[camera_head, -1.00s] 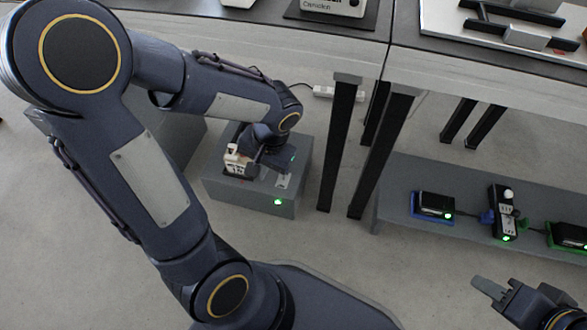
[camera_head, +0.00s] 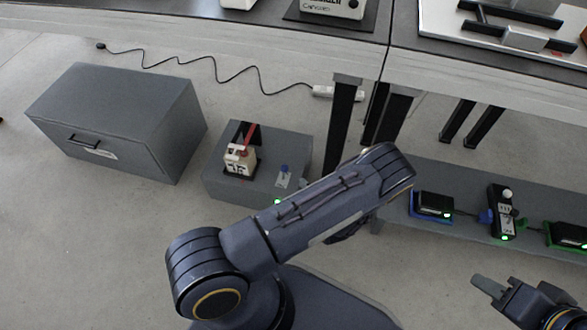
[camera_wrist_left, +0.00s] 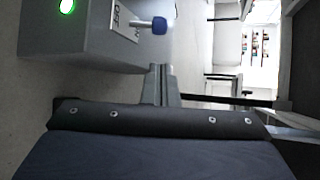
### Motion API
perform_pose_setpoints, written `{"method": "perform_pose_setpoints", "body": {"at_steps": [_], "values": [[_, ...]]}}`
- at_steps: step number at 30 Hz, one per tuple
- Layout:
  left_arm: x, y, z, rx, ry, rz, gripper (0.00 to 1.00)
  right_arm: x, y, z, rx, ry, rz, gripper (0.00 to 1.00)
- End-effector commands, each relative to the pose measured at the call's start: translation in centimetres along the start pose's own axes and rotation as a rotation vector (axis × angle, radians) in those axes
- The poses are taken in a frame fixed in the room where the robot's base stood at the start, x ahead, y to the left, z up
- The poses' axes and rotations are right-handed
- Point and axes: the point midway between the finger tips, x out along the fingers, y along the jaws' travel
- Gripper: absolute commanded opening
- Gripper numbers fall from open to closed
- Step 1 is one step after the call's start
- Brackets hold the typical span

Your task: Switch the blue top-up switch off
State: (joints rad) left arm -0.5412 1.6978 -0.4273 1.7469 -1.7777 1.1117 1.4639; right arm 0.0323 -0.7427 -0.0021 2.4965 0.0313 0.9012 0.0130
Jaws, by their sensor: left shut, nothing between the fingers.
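The blue top-up switch (camera_head: 284,168) is a small blue-tipped lever on a light plate on top of the low grey box (camera_head: 215,188). In the left wrist view the blue knob (camera_wrist_left: 160,25) stands out from its plate on a short pale stem. My left gripper (camera_wrist_left: 160,84) is shut and empty, close to the knob but apart from it. In the head view my left arm hides this gripper. My right gripper (camera_head: 488,287) is at the lower right, away from the switch; its finger opening is unclear.
A beige device with a red lever (camera_head: 240,157) stands on the same box, left of the switch. A green light (camera_head: 277,202) glows on its front. A grey drawer cabinet (camera_head: 120,120) is at left. Black table legs (camera_head: 336,130) and a low shelf (camera_head: 455,180) with devices stand right.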

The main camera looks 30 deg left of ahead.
Motion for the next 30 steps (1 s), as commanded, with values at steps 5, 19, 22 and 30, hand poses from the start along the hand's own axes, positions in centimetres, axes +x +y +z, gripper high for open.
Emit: {"method": "perform_pose_setpoints", "body": {"at_steps": [5, 19, 22, 30], "values": [[0.0, 0.0, 0.0, 0.001, 0.001, 0.000, 0.00, 0.0, 0.0, 0.0, 0.000, 0.000, 0.000, 0.36], [4.7, 0.4, 0.0, -0.003, -0.004, 0.001, 0.00, 1.8, 0.8, 0.9, 0.000, 0.000, 0.000, 0.36], [6.5, 0.4, 0.0, -0.002, -0.004, 0.001, 0.00, 2.4, 1.1, 1.2, 0.000, 0.000, 0.000, 0.36], [9.7, 0.2, 0.1, -0.001, -0.003, 0.002, 0.00, 3.3, 1.5, 1.7, 0.000, 0.000, 0.000, 0.36]]}}
